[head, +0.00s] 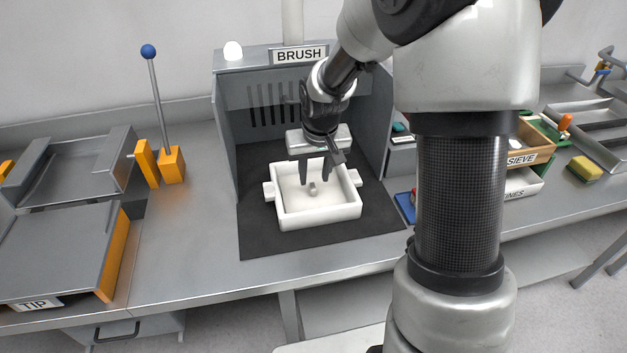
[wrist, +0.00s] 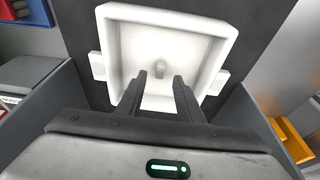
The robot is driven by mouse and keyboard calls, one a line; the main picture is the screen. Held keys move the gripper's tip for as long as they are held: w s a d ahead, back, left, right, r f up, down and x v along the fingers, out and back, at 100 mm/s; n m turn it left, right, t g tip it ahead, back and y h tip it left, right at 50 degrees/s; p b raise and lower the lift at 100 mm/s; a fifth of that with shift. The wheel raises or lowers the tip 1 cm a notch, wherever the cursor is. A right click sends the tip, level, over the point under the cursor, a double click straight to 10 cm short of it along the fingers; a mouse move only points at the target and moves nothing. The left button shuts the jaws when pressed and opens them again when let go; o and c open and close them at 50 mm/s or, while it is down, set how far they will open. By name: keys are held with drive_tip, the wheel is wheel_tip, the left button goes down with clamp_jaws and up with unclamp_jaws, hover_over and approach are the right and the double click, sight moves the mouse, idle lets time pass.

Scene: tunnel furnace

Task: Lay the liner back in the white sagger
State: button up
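The white sagger (head: 342,214) is a square open tray with a side lug at each side, standing on a dark mat inside the brush booth. It also shows in the wrist view (wrist: 226,24). A small grey knob (head: 313,189) sits near the middle of its pale floor and shows between the fingers in the wrist view (wrist: 160,61). I cannot tell whether that floor is the liner; no separate liner is plain to see. My gripper (head: 316,182) points down over the sagger, its two dark fingers apart on either side of the knob; the wrist view also shows them apart (wrist: 160,76).
The grey booth walls (head: 226,160) enclose the sagger, with a BRUSH sign (head: 299,54) above. A lever with a blue knob (head: 148,51) and the TIP station (head: 60,262) are at left. A SIEVE box (head: 524,159) and a yellow sponge (head: 585,169) are at right.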

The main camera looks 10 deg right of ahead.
drive_tip(key=p+v, duration=0.1)
drive_tip(key=v, duration=1.1)
drive_tip(key=shift+r, duration=0.25)
drive_tip(key=s+r+t+p, duration=0.2)
drive_tip(key=s+r+p, duration=0.8)
drive_tip(key=s+r, duration=0.8)
drive_tip(key=s, duration=0.3)
drive_tip(key=shift+r, duration=0.15)
